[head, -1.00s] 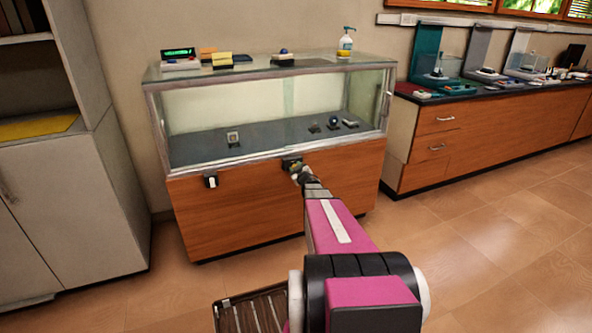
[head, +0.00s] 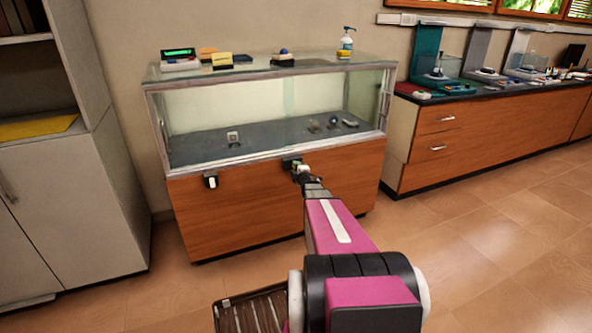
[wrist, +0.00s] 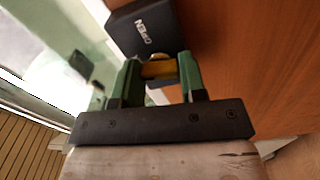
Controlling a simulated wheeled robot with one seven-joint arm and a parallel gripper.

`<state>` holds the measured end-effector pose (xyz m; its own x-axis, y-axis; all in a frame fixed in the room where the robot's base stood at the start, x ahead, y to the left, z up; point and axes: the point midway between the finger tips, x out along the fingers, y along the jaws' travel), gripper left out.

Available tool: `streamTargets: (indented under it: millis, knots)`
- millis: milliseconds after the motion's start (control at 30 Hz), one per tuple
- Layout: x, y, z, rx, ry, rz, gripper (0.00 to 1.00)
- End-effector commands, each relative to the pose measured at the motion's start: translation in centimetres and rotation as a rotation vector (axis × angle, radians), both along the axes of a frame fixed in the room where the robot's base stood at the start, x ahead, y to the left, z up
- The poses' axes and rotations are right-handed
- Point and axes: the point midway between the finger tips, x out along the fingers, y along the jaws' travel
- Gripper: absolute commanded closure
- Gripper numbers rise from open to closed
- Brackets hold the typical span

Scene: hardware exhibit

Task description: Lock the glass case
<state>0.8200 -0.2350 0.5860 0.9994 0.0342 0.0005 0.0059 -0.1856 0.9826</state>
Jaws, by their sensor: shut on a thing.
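The glass case (head: 265,103) stands against the wall on an orange-brown wooden base (head: 250,205). A black lock block (head: 290,163) is on the base's front, just under the glass. In the wrist view the block (wrist: 140,32) bears the word "OPEN". My gripper (head: 300,172) is at this block. In the wrist view my gripper's green fingers (wrist: 160,78) are shut on a small yellow piece (wrist: 158,69) next to the block. Whether the yellow piece is joined to the block I cannot tell. The head view shows the fingers only small, at the arm's end.
A second small black-and-white block (head: 211,182) is on the base's left front. Small items lie inside the case, and a soap bottle (head: 346,42) and a green-lit device (head: 180,59) stand on top. A grey cabinet (head: 70,200) is at left, a drawer counter (head: 480,135) at right. Floor at right is clear.

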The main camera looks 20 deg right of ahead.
Motion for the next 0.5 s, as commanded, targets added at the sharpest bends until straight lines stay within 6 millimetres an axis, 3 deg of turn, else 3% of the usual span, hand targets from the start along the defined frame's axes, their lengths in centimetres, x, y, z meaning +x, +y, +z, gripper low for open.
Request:
streamTargets:
  millis: [500]
  knots:
    - [-0.02,0.05,-0.05,-0.195,-0.006,0.000,0.85]
